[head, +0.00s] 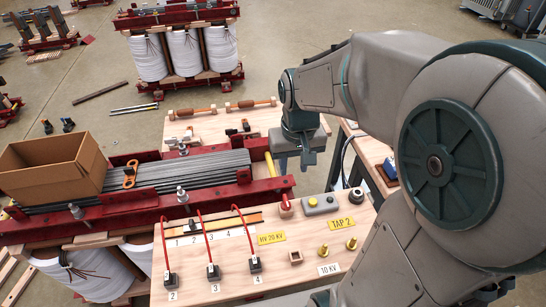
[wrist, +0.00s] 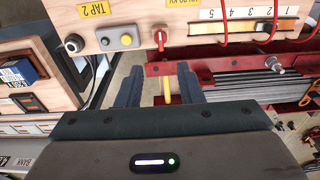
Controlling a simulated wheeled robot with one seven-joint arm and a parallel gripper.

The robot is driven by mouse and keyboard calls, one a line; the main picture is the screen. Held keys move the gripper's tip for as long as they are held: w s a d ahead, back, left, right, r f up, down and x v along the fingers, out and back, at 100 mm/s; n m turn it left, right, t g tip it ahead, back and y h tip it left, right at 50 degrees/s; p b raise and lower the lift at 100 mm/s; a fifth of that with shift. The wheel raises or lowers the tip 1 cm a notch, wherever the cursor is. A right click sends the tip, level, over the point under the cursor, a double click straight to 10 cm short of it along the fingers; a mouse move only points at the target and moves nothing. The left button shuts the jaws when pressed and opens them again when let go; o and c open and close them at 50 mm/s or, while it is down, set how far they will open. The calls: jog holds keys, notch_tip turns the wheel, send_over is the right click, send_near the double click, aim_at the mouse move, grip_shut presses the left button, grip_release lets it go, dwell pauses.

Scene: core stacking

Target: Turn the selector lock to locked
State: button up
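I take the selector lock to be the small round fitting with a dark ring and pale centre (head: 356,196) on the wooden panel's right edge, below my gripper in the head view. In the wrist view it sits at the upper left (wrist: 73,43), and its turned position is too small to read. My gripper (head: 296,160) hangs above and to the left of it, apart from it. In the wrist view the two fingers (wrist: 159,84) are spread. A yellow bar shows between them, seemingly farther off and not gripped.
Beside the lock is a grey box with a yellow button (head: 320,204). The wooden panel (head: 225,277) carries a TAP 2 label (head: 341,224), a numbered slider strip (head: 213,225), red leads and brass posts. A red-framed core (head: 230,194) and cardboard box (head: 52,165) stand left.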

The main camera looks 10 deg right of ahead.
jog(key=g+b, duration=0.1)
jog(key=b, duration=0.1)
send_over(286, 200)
notch_tip(286, 200, down, 5)
notch_tip(286, 200, down, 14)
jog(key=shift+b, duration=0.55)
grip_shut()
